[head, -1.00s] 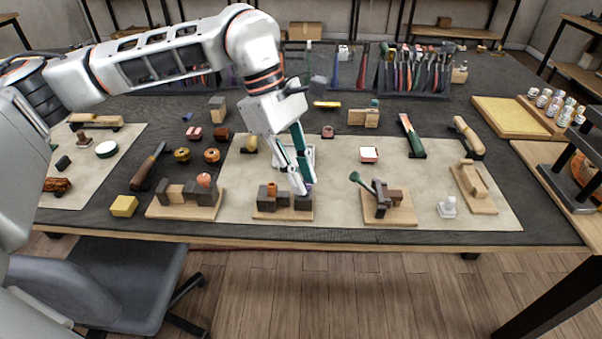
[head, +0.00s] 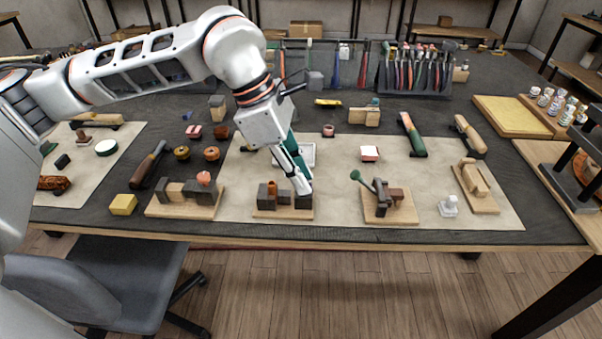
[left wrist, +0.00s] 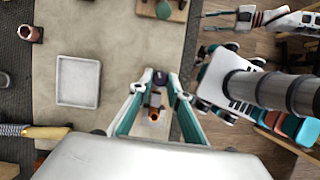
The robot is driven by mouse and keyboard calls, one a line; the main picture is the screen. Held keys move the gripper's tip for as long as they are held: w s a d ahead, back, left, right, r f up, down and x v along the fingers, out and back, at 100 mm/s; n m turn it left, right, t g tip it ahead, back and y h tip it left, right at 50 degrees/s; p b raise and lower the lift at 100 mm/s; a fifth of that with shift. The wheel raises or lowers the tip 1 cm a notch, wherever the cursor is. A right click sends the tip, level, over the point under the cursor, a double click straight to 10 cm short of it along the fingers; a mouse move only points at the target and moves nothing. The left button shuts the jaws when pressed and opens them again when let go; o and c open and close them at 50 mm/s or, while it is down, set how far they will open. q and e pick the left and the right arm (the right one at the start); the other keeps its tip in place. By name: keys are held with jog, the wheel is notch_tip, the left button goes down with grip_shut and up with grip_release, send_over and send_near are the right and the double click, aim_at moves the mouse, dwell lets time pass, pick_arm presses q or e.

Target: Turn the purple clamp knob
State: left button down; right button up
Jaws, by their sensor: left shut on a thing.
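My left gripper (head: 303,188) is lowered over the middle clamp fixture, which has a wooden base (head: 268,214) and dark blocks (head: 284,198). In the left wrist view, the fingers (left wrist: 157,80) stand on either side of the purple clamp knob (left wrist: 160,77), shut on it. In the head view the fingers hide the knob. An orange-brown round piece (head: 271,188) sits on the same fixture, left of the gripper. It also shows in the left wrist view (left wrist: 154,115).
A similar fixture (head: 160,210) stands to the left and another with a green-knobbed lever (head: 378,217) to the right. A white tray (head: 309,155) lies behind the gripper. Bare mat (head: 335,190) separates the middle and right fixtures.

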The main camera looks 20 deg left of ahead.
pick_arm(q)
jog(key=n+t, duration=0.1)
jog(key=n, duration=0.1)
jog(key=n+t+y+b, duration=0.1)
jog(key=n, duration=0.2)
jog(key=shift+s+d+n, duration=0.15)
jog(key=shift+s+n, duration=0.05)
jog(key=shift+n, duration=0.1)
jog(key=n+t+y+b, duration=0.1)
jog(key=n, duration=0.2)
jog(key=shift+d+n, duration=0.1)
jog(key=shift+n, duration=0.2)
jog(key=n+y, duration=0.1)
jog(key=n, duration=0.3)
jog(key=shift+s+d+n+t+y+b, duration=0.1)
jog(key=shift+d+n+t+y+b, duration=0.05)
jog(key=shift+n+t+y+b, duration=0.2)
pick_arm(e)
jog(key=shift+w+d+f, duration=0.2)
jog(key=shift+f, duration=0.25)
jog(key=shift+w+d+f, duration=0.15)
jog(key=shift+w+f, duration=0.05)
jog(key=shift+f, duration=0.2)
pick_arm(q)
jog(key=shift+n, duration=0.25)
pick_arm(e)
jog(key=shift+s+f, duration=0.1)
jog(key=shift+s, duration=0.2)
